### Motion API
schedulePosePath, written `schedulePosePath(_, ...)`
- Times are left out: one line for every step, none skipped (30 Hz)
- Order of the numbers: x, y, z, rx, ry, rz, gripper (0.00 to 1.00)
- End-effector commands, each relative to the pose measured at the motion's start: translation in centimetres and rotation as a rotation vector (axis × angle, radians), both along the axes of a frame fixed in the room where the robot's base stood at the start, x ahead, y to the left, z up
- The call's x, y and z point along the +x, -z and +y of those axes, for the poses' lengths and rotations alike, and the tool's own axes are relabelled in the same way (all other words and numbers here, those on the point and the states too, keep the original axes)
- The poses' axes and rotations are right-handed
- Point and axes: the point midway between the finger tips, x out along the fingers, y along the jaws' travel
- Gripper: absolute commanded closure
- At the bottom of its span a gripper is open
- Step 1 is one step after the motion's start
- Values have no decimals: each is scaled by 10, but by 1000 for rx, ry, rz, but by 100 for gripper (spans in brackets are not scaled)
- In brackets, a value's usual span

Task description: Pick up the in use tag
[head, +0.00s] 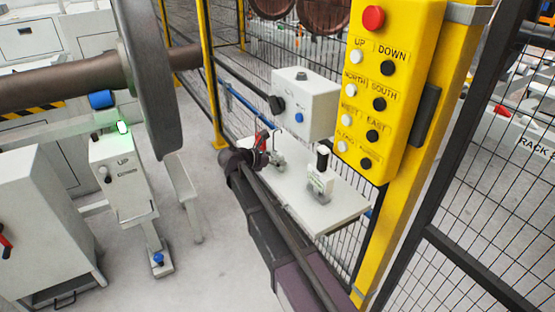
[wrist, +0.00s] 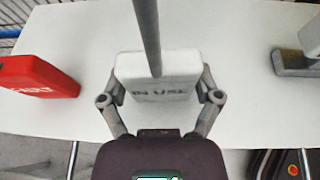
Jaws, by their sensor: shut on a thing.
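The in use tag (wrist: 165,82) is a pale block with dark "IN USE" lettering, seen in the wrist view with a grey rod (wrist: 148,30) rising from it. My gripper (wrist: 160,98) has one finger against each side of the tag and is shut on it. In the head view my gripper (head: 276,158) is over the left part of a white shelf (head: 338,208). The tag is mostly hidden there by the gripper. I cannot tell whether the tag touches the shelf.
A red tag (wrist: 38,77) lies left of my gripper, close by. A grey control box (head: 305,102) is behind, and a yellow button panel (head: 388,85) stands to the right.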

Motion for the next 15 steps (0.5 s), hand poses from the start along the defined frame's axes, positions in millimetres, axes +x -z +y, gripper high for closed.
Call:
schedulePosePath(0,-5,0,0,0,0,66)
schedulePosePath(0,-6,0,0,0,0,66)
schedulePosePath(0,-9,0,0,0,0,66)
schedulePosePath(0,-11,0,0,0,0,66)
schedulePosePath(0,-13,0,-1,0,-1,66)
schedulePosePath(0,-16,0,-1,0,-1,66)
schedulePosePath(0,-19,0,-1,0,-1,66)
schedulePosePath(0,-21,0,-1,0,-1,66)
schedulePosePath(0,-25,0,-1,0,-1,66)
schedulePosePath(0,-28,0,-1,-1,-1,66)
schedulePosePath(0,-31,0,-1,-1,0,66)
schedulePosePath(0,-35,0,-1,-1,0,66)
schedulePosePath(0,-38,0,-1,-1,0,66)
schedulePosePath(-13,-34,-2,0,-1,0,66)
schedulePosePath(-24,-34,-4,0,-1,0,66)
